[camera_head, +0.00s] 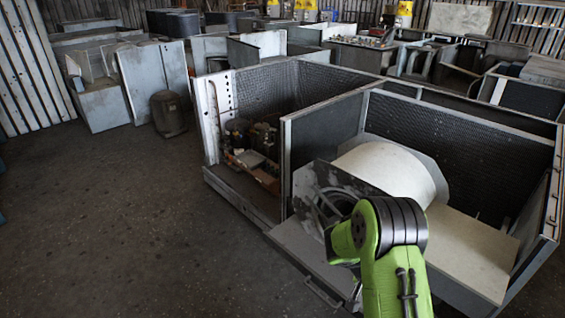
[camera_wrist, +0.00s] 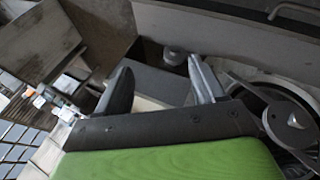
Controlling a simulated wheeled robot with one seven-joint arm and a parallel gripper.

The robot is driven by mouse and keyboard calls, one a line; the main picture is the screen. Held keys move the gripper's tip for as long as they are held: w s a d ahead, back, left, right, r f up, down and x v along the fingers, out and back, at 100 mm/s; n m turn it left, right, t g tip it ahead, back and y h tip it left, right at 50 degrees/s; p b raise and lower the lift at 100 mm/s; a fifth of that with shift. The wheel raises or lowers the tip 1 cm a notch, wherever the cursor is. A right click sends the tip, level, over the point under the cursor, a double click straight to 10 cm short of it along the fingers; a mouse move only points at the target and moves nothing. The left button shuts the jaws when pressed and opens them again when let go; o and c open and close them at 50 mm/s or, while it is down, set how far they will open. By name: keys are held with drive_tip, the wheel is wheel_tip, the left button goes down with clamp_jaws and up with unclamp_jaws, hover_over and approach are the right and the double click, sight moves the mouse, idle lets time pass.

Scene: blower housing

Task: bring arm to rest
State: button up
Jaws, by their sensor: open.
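My gripper (camera_wrist: 162,78) is open in the wrist view, its two dark fingers spread apart. Nothing is held between them; a flat grey surface shows behind. In the head view my green arm reaches up in front of the blower housing (camera_head: 395,165), and the gripper itself is hidden behind it. The housing is a pale drum with a dark round opening facing left, inside an open metal cabinet (camera_head: 460,137). In the wrist view a round metal part with a hub (camera_wrist: 297,118) lies right of the fingers, apart from them.
An adjoining open compartment holds machine parts (camera_head: 253,152) left of the cabinet. A pale board (camera_head: 470,250) lies at the cabinet's front right. A dark canister (camera_head: 168,113) stands on the floor farther left. The floor at the left is clear. Several grey cabinets fill the back.

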drive_tip(key=s+a+r+n+t+y+p, duration=0.1)
drive_tip(key=s+a+r, duration=0.1)
drive_tip(key=r, duration=0.5)
drive_tip(key=s+a+r+n+t+y+p, duration=0.1)
drive_tip(key=s+a+r, duration=0.1)
drive_tip(key=r, duration=0.5)
drive_tip(key=s+a+r+t+y+p, duration=0.1)
drive_tip(key=s+a+r, duration=0.15)
drive_tip(key=r, duration=0.55)
drive_tip(key=s+a+r+n+t+y+p, duration=0.1)
drive_tip(key=s+a+r+n, duration=0.1)
drive_tip(key=s+a+r, duration=0.2)
drive_tip(key=s+a+r+n+t+y+p, duration=0.1)
drive_tip(key=s+r, duration=0.4)
drive_tip(key=s, duration=0.5)
drive_tip(key=a+n+t+y, duration=0.1)
drive_tip(key=a+n, duration=0.1)
drive_tip(key=shift+s+a+r+y, duration=0.25)
drive_tip(key=shift+a+y, duration=0.05)
drive_tip(key=shift+a, duration=0.05)
drive_tip(key=shift+w, duration=0.15)
